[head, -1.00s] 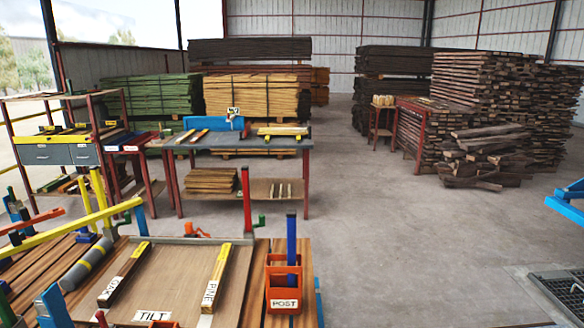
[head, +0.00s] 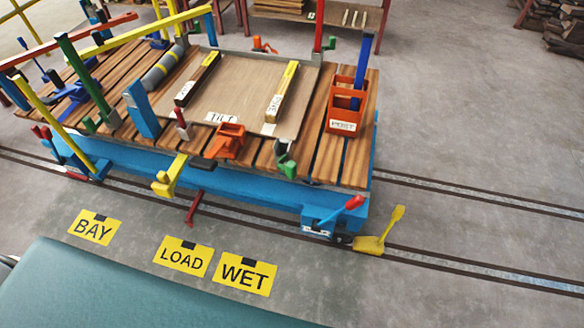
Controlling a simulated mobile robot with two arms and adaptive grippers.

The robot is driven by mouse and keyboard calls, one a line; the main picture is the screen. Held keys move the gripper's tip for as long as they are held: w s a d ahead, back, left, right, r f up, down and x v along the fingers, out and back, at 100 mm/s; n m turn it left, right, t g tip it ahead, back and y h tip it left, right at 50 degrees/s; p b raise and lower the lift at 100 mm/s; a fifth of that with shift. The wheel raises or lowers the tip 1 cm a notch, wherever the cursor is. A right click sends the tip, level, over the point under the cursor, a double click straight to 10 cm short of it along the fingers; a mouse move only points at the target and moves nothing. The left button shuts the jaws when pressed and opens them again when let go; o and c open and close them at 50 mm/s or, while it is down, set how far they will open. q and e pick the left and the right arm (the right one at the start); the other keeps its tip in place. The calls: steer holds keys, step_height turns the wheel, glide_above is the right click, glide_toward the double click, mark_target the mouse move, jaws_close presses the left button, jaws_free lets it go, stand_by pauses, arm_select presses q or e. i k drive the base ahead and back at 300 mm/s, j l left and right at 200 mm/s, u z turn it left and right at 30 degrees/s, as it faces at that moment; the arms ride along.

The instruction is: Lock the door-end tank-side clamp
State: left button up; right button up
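The blue cart with a slatted wooden deck (head: 350,165) stands in the upper middle of the head view. Along its near side are an orange clamp-like piece (head: 227,142), a green and grey one (head: 285,158) and a yellow bracket (head: 170,178). Another small red-handled piece (head: 182,122) stands near the TILT label. I cannot tell which piece is the door-end tank-side clamp or whether it is locked. Neither gripper is in view.
A yellow chock-like piece with a handle (head: 382,234) is on the floor rail (head: 450,260). Floor signs read BAY (head: 96,227), LOAD (head: 183,257) and WET (head: 245,273). A teal surface (head: 130,290) fills the lower left. The right floor is mostly clear.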

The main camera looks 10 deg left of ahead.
mark_target(290, 170)
steer(key=l, duration=0.45)
steer(key=k+l, duration=0.15)
steer(key=l, duration=0.3)
steer(key=l+u, duration=0.1)
steer(key=l, duration=0.35)
steer(key=k+l, duration=0.15)
steer(key=l, duration=0.75)
steer(key=k+u, duration=0.05)
